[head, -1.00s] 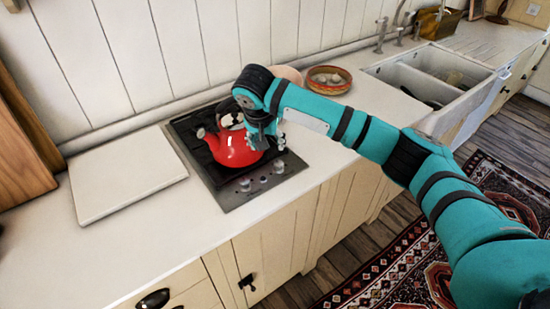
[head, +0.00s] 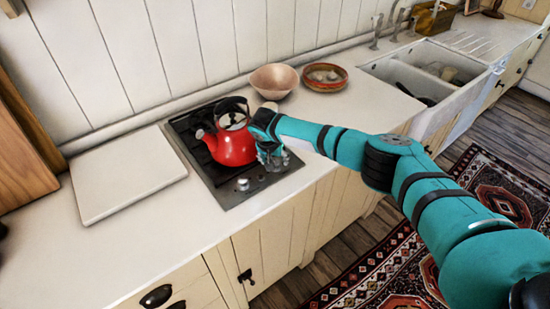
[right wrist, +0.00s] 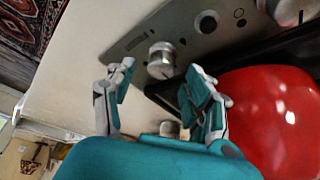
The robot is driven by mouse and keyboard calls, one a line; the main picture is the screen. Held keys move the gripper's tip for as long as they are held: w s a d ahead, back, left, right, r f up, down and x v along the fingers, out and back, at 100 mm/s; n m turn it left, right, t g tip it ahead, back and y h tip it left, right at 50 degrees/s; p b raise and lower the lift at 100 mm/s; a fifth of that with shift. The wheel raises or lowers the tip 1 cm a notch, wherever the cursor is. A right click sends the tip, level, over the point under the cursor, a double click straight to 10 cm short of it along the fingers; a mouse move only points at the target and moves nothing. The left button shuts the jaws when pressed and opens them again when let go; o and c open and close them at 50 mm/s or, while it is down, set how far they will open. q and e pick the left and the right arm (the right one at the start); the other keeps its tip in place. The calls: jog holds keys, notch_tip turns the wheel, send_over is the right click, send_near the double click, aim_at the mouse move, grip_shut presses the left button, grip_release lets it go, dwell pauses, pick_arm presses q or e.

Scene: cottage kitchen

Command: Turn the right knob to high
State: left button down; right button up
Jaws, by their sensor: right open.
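The stove's right knob (right wrist: 162,60) is a silver cylinder on the grey front panel. In the right wrist view it shows just beyond and between the fingertips of my right gripper (right wrist: 160,76). The fingers are apart and I see no clear contact with the knob. In the head view my right gripper (head: 270,158) is low over the right end of the panel, beside the red kettle (head: 232,146), and largely hides this knob. The left knob (head: 243,184) is uncovered at the panel's front left. My left gripper is not in view.
The kettle (right wrist: 268,122) is close beside one finger. A white board (head: 125,178) lies left of the stove (head: 228,198). Two bowls stand behind: pink (head: 275,83) and striped (head: 325,84).

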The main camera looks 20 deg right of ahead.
jog(key=shift+x, duration=0.9)
jog(key=shift+r, duration=0.1)
grip_shut()
